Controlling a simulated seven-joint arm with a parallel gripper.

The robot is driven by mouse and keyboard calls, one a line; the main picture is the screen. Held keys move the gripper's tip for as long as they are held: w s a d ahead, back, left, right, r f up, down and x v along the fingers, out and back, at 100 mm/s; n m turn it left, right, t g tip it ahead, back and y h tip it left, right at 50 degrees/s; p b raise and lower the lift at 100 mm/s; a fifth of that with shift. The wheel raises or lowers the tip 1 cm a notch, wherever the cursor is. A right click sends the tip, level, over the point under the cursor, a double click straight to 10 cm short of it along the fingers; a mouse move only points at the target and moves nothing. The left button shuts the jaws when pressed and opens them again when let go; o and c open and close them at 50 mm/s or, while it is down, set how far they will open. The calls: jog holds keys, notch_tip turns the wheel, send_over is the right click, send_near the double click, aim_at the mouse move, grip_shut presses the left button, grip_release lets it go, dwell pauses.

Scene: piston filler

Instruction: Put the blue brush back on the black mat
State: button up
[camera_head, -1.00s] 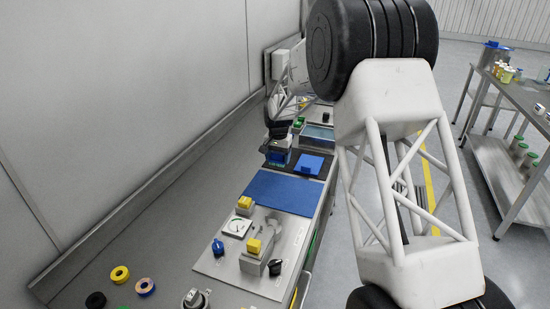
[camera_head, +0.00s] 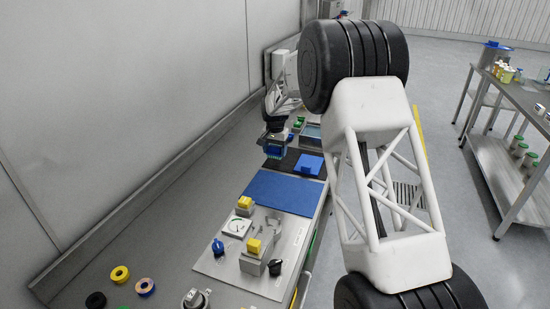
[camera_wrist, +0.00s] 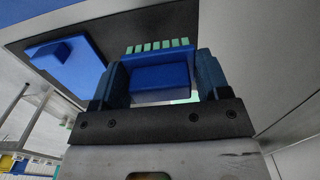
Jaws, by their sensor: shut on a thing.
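My gripper (camera_wrist: 162,75) is shut on the blue brush (camera_wrist: 160,78), with a finger on each side of its blue block. A row of pale green bristles shows beyond the block in the wrist view. In the head view the gripper (camera_head: 277,141) is at the far end of the bench, over the left part of the black mat (camera_head: 284,164). The brush looks slightly above the mat, but the exact gap cannot be told. The gripper and brush hide part of the mat.
A blue dustpan-like piece (camera_head: 309,164) lies on the mat's right side; it also shows in the wrist view (camera_wrist: 75,62). A blue pad (camera_head: 285,192) lies nearer. A clear-topped tray (camera_head: 312,131) is behind. The wall runs along the left.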

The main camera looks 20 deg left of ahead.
aim_at(275, 152)
jog(key=shift+f, duration=1.75)
jog(key=shift+f, duration=0.15)
jog(key=o, duration=1)
jog(key=shift+c, duration=0.2)
notch_tip(275, 152, up, 12)
jog(key=shift+r, duration=0.15)
